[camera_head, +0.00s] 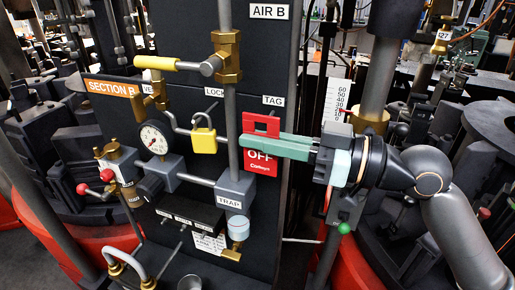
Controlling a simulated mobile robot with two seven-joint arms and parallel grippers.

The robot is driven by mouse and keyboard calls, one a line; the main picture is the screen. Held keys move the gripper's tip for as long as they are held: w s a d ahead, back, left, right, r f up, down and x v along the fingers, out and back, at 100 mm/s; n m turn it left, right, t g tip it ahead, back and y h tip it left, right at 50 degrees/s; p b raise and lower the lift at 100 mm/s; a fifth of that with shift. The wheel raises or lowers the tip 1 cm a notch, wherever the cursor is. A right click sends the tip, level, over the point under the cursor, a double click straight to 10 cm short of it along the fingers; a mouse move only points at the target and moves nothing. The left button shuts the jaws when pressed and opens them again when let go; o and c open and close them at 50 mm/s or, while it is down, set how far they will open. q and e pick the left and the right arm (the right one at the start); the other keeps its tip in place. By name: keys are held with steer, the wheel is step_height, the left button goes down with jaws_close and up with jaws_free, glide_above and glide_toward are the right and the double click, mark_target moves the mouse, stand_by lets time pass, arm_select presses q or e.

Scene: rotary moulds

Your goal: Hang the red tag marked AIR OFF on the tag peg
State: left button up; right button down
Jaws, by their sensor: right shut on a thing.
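My right gripper (250,147) comes in from the right and is shut on the red tag (263,164). Its green fingers cross the tag's middle and hide part of the lettering; the word OFF shows below them. The tag hangs upright in front of the dark panel, with a slot near its top edge. It is just below the TAG label (273,100). The tag peg itself cannot be made out; the tag may cover it. I cannot tell whether the tag touches the panel. My left gripper is not in view.
Left of the tag, a vertical grey pipe (230,120) stands close by. A yellow padlock (204,141), a pressure gauge (155,138) and a yellow-handled valve (156,63) are further left. A scale plate (338,100) and another thick pipe (379,72) stand right of the panel.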

steer(key=shift+w+d+f+b, duration=0.25)
steer(key=shift+w+b, duration=0.15)
steer(key=shift+w, duration=0.35)
steer(key=shift+w+d+f+b, duration=0.1)
steer(key=shift+w+d+b, duration=0.2)
steer(key=shift+w, duration=0.45)
steer(key=c, duration=1)
jaws_free()
steer(key=shift+o, duration=0.2)
steer(key=shift+r, duration=0.1)
steer(key=shift+w, duration=0.1)
